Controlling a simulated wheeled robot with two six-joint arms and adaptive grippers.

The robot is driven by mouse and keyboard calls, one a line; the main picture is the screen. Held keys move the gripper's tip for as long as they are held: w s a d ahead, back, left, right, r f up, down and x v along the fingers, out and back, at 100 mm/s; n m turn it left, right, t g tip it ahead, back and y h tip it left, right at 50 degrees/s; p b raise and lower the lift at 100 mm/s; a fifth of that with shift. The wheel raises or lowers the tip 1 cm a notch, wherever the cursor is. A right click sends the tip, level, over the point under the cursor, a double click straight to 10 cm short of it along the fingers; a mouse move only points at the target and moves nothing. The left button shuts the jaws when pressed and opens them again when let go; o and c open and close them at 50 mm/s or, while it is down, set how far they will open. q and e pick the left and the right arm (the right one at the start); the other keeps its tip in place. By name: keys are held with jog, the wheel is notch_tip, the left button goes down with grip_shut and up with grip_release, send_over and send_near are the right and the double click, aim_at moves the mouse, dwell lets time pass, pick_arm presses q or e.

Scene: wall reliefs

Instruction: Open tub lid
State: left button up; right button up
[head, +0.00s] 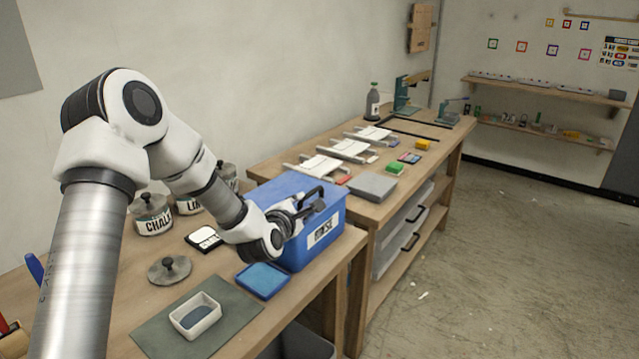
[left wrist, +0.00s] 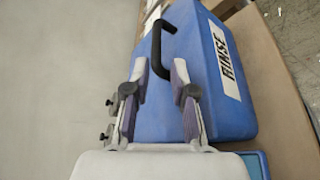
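A blue tub (head: 322,218) with a white label reading RINSE stands on the bench in the head view. Its blue lid (head: 285,187) is down on top and carries a black arched handle (head: 309,192). The tub's top also fills much of the left wrist view, with the black handle (left wrist: 157,47) just ahead of the fingers. My left gripper (head: 308,205) is over the tub top; in the left wrist view its fingers (left wrist: 160,72) are apart, with the near end of the handle between their tips. Contact cannot be told. My right gripper is not in view.
A flat blue tray (head: 263,279) lies in front of the tub. Nearby are a round grey lid (head: 169,270), a white dish (head: 195,315) on a green mat and a CHALK jar (head: 152,214). A second bench with frames and blocks extends behind the tub. The wall is close at left.

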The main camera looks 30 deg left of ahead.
aim_at(308, 195)
pick_arm(q)
jog(key=shift+w+a, duration=0.1)
jog(key=shift+w, duration=0.25)
jog(key=shift+w+r, duration=0.1)
jog(key=shift+w, duration=0.15)
jog(key=p+x, duration=0.2)
jog(key=x, duration=0.5)
jog(key=shift+s+r, duration=0.15)
grip_shut()
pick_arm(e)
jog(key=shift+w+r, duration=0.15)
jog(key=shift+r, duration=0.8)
